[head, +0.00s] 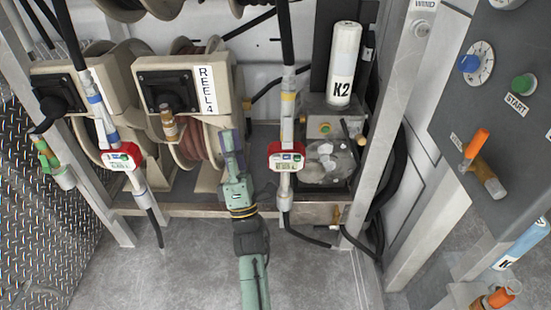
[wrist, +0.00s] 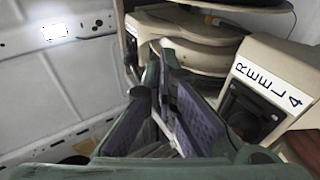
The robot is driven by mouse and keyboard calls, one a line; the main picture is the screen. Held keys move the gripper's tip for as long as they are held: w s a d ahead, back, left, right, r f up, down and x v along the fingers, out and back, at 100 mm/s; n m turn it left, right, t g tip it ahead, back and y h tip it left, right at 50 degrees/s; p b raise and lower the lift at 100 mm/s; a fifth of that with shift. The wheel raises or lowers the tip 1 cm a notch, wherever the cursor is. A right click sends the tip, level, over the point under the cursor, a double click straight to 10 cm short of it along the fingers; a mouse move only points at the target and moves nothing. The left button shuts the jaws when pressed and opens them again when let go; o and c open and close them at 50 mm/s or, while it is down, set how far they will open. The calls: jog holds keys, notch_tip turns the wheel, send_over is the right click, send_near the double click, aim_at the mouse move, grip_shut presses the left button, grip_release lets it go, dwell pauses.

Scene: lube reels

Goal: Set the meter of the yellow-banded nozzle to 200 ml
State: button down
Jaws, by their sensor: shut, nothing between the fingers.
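The yellow-banded nozzle (head: 288,115) hangs upright at the centre in the head view, with a yellow band near its top. Its red and white meter (head: 286,156) has a small display, too small to read, and coloured buttons. My gripper (head: 230,140) is left of the meter, apart from it, pointing up toward the reel 4 housing. It is shut and empty. In the wrist view my gripper (wrist: 172,70) shows purple pads close together, with the REEL 4 label (wrist: 268,82) to the right. The nozzle is not seen in the wrist view.
A blue-banded nozzle (head: 101,115) with a similar meter (head: 121,157) hangs at the left. A white K2 bottle (head: 343,65) stands right of the yellow-banded nozzle. A metal post (head: 404,130) and a grey control panel (head: 500,100) are at the right. The floor in front is clear.

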aim_at(276, 158)
jog(key=s+d+f+n+h, duration=0.1)
jog(key=d+f+n+h, duration=0.1)
jog(key=d+f, duration=0.3)
jog(key=s+d+f+n+h, duration=0.1)
jog(key=d+f+h, duration=0.3)
jog(key=f, duration=0.6)
jog(key=shift+s+d+f+n+g, duration=0.2)
jog(key=shift+d+f+n+g, duration=0.15)
jog(key=shift+d+n, duration=0.6)
jog(key=w+b, duration=0.2)
jog(key=w, duration=0.6)
jog(key=shift+w, duration=0.4)
jog(key=shift+r, duration=0.1)
jog(key=shift+w+b, duration=0.3)
jog(key=shift+b, duration=0.55)
